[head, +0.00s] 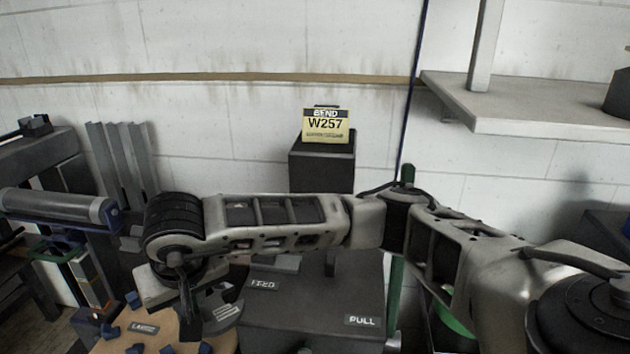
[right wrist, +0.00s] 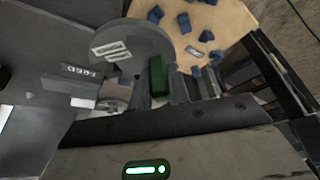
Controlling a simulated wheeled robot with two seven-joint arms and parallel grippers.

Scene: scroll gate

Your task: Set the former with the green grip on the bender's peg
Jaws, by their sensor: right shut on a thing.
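The former is a grey disc (right wrist: 138,48) with a pale label and a green grip (right wrist: 157,76). It shows in the right wrist view at upper centre. In the head view the grey disc (head: 222,312) is partly hidden behind my right gripper (head: 190,300). My right gripper is shut on the green grip. The bender is the dark box (head: 300,318) with FEED and PULL labels, right of the disc in the head view. A metal cylinder (right wrist: 115,96) shows below the disc in the right wrist view; I cannot tell whether it is the peg. My left gripper is not in view.
A round wooden top (head: 110,345) with several blue pieces lies left of the bender. A BEND W257 sign (head: 326,125) stands on a dark post behind. A grey shelf (head: 540,105) juts out at upper right. A rack with a roller (head: 60,205) stands at left.

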